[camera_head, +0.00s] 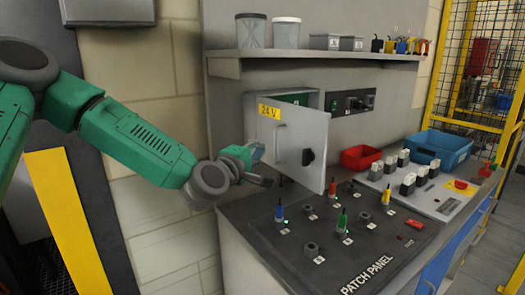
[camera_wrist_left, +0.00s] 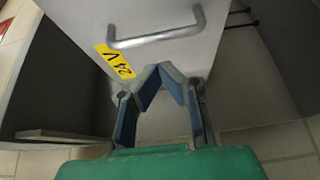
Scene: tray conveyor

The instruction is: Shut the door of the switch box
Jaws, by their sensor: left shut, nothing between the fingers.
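The switch box (camera_head: 311,99) is fixed to the grey back panel above the bench. Its grey door (camera_head: 311,135) stands open, swung out from the box. The door carries a yellow 24 V label (camera_head: 269,112), a handle and a black knob (camera_head: 307,157). My left gripper (camera_head: 262,163) is shut and empty, just left of and below the door handle (camera_head: 280,142). In the left wrist view the fingertips (camera_wrist_left: 172,68) are close to the door's lower edge beside the label (camera_wrist_left: 115,61), below the handle (camera_wrist_left: 157,38); I cannot tell if they touch. My right gripper is not in view.
A patch panel (camera_head: 373,258) with several coloured plugs lies below the door. A red bin (camera_head: 361,157), a blue bin (camera_head: 437,150) and a switch board (camera_head: 430,190) stand to the right. A shelf (camera_head: 320,54) with containers runs above the box.

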